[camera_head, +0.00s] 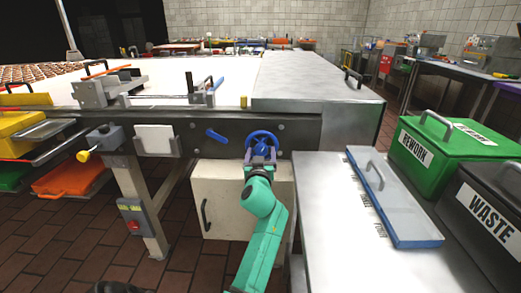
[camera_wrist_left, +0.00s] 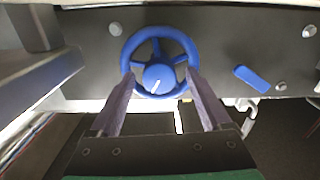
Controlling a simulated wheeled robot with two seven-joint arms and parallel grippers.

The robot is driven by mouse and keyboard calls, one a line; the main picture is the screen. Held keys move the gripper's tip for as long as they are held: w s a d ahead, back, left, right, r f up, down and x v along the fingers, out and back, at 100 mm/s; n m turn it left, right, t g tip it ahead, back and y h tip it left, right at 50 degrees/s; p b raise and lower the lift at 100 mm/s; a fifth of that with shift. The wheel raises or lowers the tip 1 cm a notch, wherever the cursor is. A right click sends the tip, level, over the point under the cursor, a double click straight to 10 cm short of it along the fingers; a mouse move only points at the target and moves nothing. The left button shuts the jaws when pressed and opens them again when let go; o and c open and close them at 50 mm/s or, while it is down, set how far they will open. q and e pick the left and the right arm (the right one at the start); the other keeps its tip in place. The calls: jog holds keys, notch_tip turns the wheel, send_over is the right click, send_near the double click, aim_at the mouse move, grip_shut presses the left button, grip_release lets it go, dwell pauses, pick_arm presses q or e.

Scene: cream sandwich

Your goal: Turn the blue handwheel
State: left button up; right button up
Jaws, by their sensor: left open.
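The blue handwheel (camera_head: 262,139) is mounted on the dark side rail of the conveyor table, in the middle of the head view. In the left wrist view the handwheel (camera_wrist_left: 160,45) shows its round rim, spokes and a hub with a small white mark. My left gripper (camera_head: 261,157) is at the lower part of the wheel. In the wrist view my left gripper (camera_wrist_left: 159,80) is open, with one finger on each side of the wheel's lower half. I cannot tell whether the fingers touch the rim. My right gripper is not in view.
A blue lever (camera_head: 216,136) sits on the rail left of the wheel. A pale cabinet (camera_head: 222,200) stands below the rail.

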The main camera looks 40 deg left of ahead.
pick_arm(q)
jog(key=shift+s+d+r, duration=0.1)
jog(key=shift+d, duration=0.05)
jog(key=shift+c, duration=1.3)
grip_shut()
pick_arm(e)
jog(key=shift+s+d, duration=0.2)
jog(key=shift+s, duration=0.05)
pick_arm(q)
jog(key=shift+m, duration=0.4)
